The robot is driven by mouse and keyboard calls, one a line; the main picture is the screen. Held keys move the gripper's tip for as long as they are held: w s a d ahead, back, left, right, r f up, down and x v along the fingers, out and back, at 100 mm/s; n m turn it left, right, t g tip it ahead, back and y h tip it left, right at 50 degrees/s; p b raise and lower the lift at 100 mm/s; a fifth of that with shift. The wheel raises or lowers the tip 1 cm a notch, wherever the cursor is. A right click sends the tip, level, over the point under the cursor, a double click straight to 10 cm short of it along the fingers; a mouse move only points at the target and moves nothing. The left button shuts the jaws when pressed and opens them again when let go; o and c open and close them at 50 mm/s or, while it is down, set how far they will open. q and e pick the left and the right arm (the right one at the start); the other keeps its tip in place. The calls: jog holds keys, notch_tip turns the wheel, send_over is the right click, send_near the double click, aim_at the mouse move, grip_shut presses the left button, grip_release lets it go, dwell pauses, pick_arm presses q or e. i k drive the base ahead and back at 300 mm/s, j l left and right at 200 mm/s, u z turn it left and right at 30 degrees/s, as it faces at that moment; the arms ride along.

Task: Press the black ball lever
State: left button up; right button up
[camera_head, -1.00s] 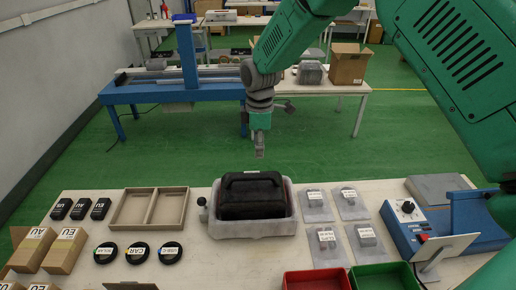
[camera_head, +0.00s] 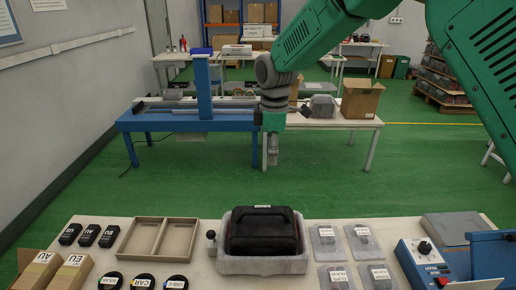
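A small dark ball knob (camera_head: 211,235) on a short stem stands at the left side of a grey tray (camera_head: 262,265) on the near table. It looks like the ball lever, but it is too small to make out well. A black case with a handle (camera_head: 262,230) sits in the tray. My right gripper (camera_head: 272,160) hangs pointing down in the air, in the picture above and beyond the case, clear of the knob. Its fingers show as a narrow, edge-on shape, so their opening cannot be told. My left gripper is out of view.

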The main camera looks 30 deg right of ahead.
aim_at(211, 234)
jog(key=k, duration=1)
